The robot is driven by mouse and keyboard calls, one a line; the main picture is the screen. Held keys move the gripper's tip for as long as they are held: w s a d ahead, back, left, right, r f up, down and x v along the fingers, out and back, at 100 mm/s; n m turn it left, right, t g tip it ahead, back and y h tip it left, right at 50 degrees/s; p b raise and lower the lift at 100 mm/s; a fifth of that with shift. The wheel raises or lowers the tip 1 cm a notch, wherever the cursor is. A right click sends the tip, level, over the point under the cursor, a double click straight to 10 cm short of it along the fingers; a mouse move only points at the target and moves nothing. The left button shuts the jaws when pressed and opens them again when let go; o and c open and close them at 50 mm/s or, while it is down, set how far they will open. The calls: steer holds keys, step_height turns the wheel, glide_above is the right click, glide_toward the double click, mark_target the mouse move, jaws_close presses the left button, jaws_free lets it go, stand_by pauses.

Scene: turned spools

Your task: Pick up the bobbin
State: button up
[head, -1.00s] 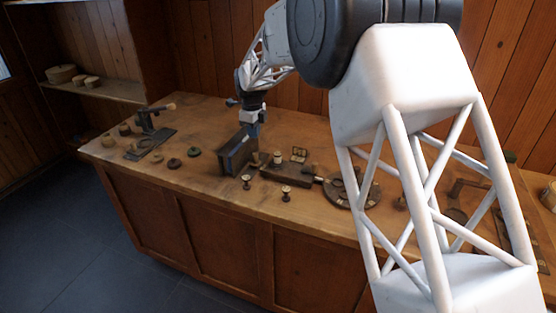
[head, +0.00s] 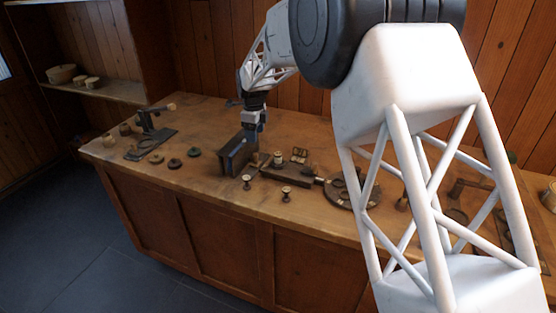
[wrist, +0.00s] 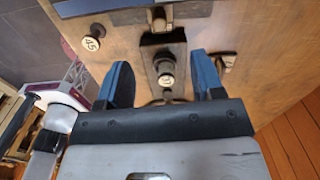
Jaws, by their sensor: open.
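Several small spools with pale tops stand on the bench, and I cannot tell for certain which is the bobbin. One (head: 278,158) stands on a dark long base (head: 288,174). In the wrist view a spool with a pale numbered top (wrist: 166,79) is seen between my finger tips, over a dark base. Two others, a left spool (head: 247,182) and a right spool (head: 286,194), stand near the front edge.
A spool marked 45 (wrist: 92,43) stands off to the left in the wrist view. A round dark plate (head: 350,193) lies right of the base. Flat discs (head: 175,163) and a metal stand (head: 150,140) are at the left. The bench's back left is clear.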

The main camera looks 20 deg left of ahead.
steer(key=d+n, duration=0.1)
steer(key=n, duration=0.3)
steer(key=n+y, duration=0.1)
steer(key=n, duration=1.8)
glide_above(279, 154)
steer(key=a, duration=0.2)
steer(key=shift+d, duration=0.25)
steer(key=n, duration=0.2)
steer(key=d+n, duration=0.1)
steer(key=n, duration=0.1)
steer(key=shift+s+d, duration=0.1)
steer(key=n, duration=0.2)
steer(key=d+n, duration=0.1)
steer(key=shift+n+t, duration=0.3)
steer(key=shift+n, duration=0.1)
steer(key=shift+f, duration=0.15)
steer(key=shift+a+f, duration=0.15)
steer(key=shift+f, duration=1)
steer(key=shift+f, duration=0.15)
